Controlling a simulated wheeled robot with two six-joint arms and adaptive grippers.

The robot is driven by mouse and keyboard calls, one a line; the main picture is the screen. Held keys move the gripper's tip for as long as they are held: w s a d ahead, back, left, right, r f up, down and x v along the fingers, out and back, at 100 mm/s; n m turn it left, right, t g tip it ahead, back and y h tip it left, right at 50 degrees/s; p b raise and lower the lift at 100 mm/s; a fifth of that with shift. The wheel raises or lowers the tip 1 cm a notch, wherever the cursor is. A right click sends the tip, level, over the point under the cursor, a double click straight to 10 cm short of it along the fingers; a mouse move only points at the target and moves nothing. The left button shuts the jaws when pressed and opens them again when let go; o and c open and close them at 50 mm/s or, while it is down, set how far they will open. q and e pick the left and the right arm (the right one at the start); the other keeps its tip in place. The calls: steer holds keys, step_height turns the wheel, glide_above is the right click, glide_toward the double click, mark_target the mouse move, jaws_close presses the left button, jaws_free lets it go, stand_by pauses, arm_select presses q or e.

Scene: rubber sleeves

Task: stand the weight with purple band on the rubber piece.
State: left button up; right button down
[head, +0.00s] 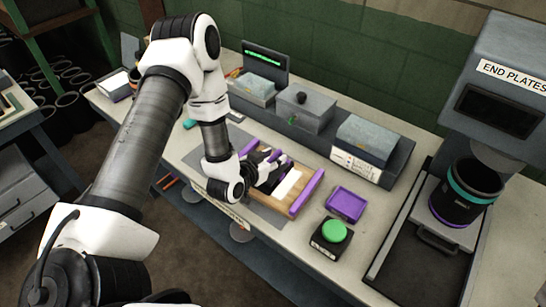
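My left arm reaches in from the left. Its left gripper (268,172) is low over a wooden board (268,212) with purple end pieces (307,193). The fingers are small and dark against a dark area on the board, so I cannot tell whether they are open or hold something. A white strip (288,184) lies on the board beside the fingers. I cannot make out a weight with a purple band or the rubber piece for certain; the gripper and arm cover part of the board. My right gripper is not in view.
A purple tray (346,205) and a green button on a black box (333,232) are right of the board. Grey boxes (305,107) stand behind. At the right, a black cylinder (464,200) with a teal band and purple base ring sits in the "END PLATES" machine (505,95).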

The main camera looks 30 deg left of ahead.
arm_select(q)
steer(key=p+v, duration=0.2)
steer(key=v, duration=1)
steer(key=s+d+f+g, duration=0.1)
steer(key=f, duration=0.1)
steer(key=d+f+g+h, duration=0.1)
steer(key=f, duration=0.1)
steer(key=s+d+f+g, duration=0.1)
steer(key=f, duration=0.1)
steer(key=shift+s+d+f+m, duration=0.1)
steer(key=shift+s+d+m, duration=0.25)
steer(key=shift+d+m, duration=0.05)
steer(key=s+f+g, duration=0.1)
steer(key=s+d+f+g, duration=0.1)
steer(key=f, duration=0.1)
steer(key=s+d+f+g, duration=0.1)
steer(key=s, duration=0.1)
steer(key=shift+d+f+g+h, duration=0.25)
steer(key=shift+f+g+h, duration=0.05)
steer(key=shift+f+g, duration=0.1)
steer(key=s+d+f+n+g+y+b, duration=0.1)
steer(key=s+d+f+g+b, duration=0.1)
steer(key=s+f+g, duration=0.4)
steer(key=s+f+b, duration=0.1)
steer(key=s+f, duration=0.2)
steer(key=s, duration=0.2)
steer(key=shift+s+d+g+y, duration=0.15)
steer(key=shift+s+g+y, duration=0.05)
steer(key=shift+g+y, duration=0.1)
